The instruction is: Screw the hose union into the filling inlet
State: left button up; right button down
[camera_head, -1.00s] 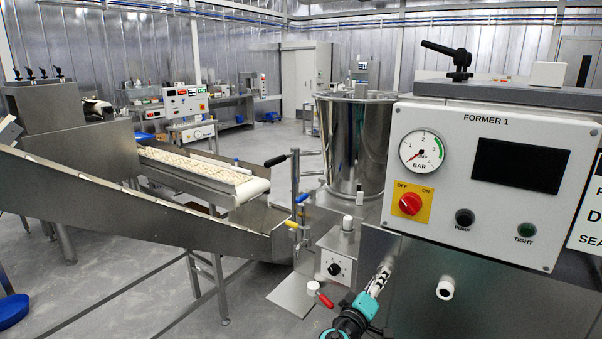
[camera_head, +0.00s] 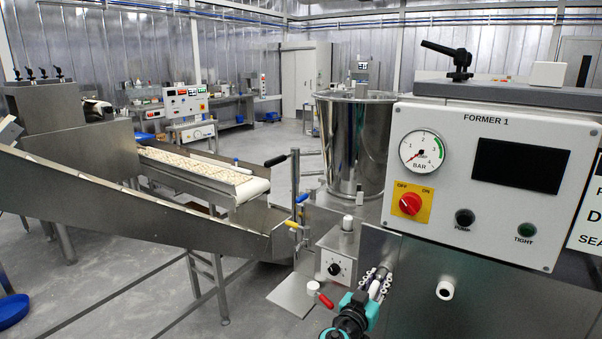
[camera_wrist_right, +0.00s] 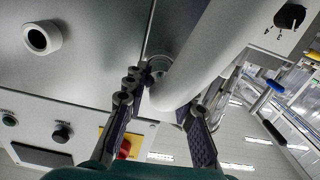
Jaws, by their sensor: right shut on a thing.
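My right gripper (camera_head: 376,281) is at the left edge of the former's steel front, below the control box. In the right wrist view its two fingers (camera_wrist_right: 160,100) stand on either side of a smooth white tube-like part (camera_wrist_right: 205,55), which I take to be the hose union or its hose end. The gripper is shut on it. A paler round collar beside the tube is partly covered by the fingers. The filling inlet cannot be told apart there, nor any thread contact. A white round port (camera_head: 445,289) on the steel front is empty; it also shows in the wrist view (camera_wrist_right: 42,38). My left gripper is out of view.
The control box (camera_head: 490,190) overhangs the gripper. A small dial box (camera_head: 336,265) and a red-handled valve (camera_head: 321,295) stand close on the left. The steel hopper (camera_head: 352,145) is behind. A conveyor (camera_head: 205,175) runs at the left, with open floor below it.

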jog(key=m, duration=0.7)
jog(key=shift+m, duration=0.3)
jog(key=m, duration=0.3)
jog(key=shift+m, duration=0.3)
